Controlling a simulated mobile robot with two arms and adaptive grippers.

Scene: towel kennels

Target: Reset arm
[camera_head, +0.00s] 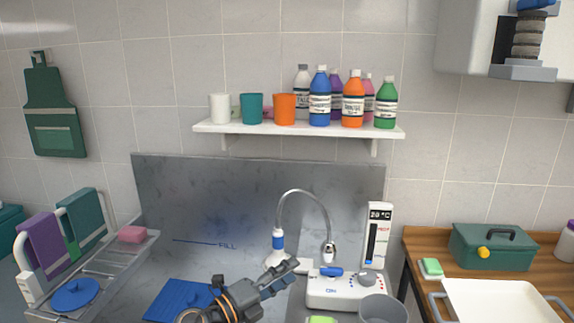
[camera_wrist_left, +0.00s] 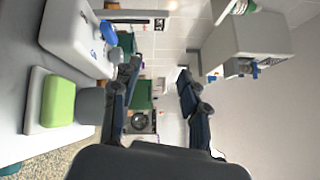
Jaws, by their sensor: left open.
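My left gripper (camera_head: 293,271) is in the lower middle of the head view, in front of the steel back panel. Its fingers point to the right, toward the white control unit. In the left wrist view its two dark fingers (camera_wrist_left: 158,80) stand well apart with nothing between them, so it is open and empty. My right gripper is in neither view.
The white control unit (camera_head: 345,291), curved faucet (camera_head: 304,193) and grey cup (camera_head: 383,309) are close by. A green sponge (camera_wrist_left: 59,101) shows in the left wrist view. A shelf (camera_head: 300,130) holds bottles and cups. A white tray (camera_head: 495,300) is at right.

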